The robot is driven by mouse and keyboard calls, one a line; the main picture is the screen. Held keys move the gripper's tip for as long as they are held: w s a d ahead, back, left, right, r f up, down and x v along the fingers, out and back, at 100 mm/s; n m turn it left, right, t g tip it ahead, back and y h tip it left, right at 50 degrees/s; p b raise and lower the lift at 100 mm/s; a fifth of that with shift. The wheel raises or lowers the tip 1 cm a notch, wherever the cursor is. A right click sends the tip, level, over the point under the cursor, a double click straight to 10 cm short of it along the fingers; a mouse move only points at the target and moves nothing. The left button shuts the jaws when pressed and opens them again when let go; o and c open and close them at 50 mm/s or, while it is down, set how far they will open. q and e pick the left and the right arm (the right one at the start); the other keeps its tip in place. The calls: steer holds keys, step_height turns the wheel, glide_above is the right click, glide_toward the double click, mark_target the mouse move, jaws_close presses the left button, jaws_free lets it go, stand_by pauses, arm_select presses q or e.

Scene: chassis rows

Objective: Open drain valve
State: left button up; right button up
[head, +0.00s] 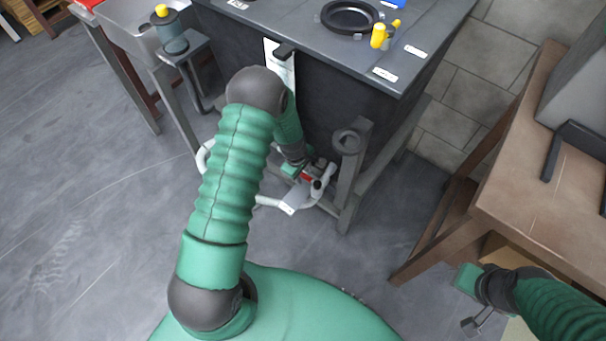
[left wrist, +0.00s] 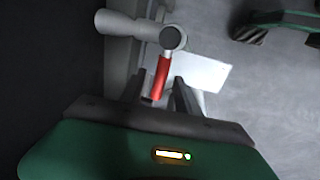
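The drain valve has a red lever handle (left wrist: 161,78) on a pale grey pipe fitting (left wrist: 130,27). In the head view, the red handle (head: 306,178) shows low beneath the dark tank, beside the pale fitting (head: 321,185). My left gripper (head: 303,173) reaches down to the handle. In the left wrist view, the two dark fingers of my left gripper (left wrist: 160,93) stand apart on either side of the handle, with a gap visible.
The dark tank (head: 320,110) stands on grey legs (head: 352,180) close to my left arm. A white hose (head: 268,201) curves below it. A white tag (head: 291,204) is near the valve. A brown table (head: 520,190) stands at right. The floor at left is clear.

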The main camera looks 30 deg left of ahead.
arm_select(q)
steer(key=shift+a, duration=0.2)
steer(key=shift+d+r, duration=0.15)
steer(key=shift+d, duration=0.25)
steer(key=c, duration=0.4)
steer(key=shift+d, duration=0.15)
jaws_close()
steer(key=shift+a, duration=0.3)
steer(key=shift+a, duration=0.15)
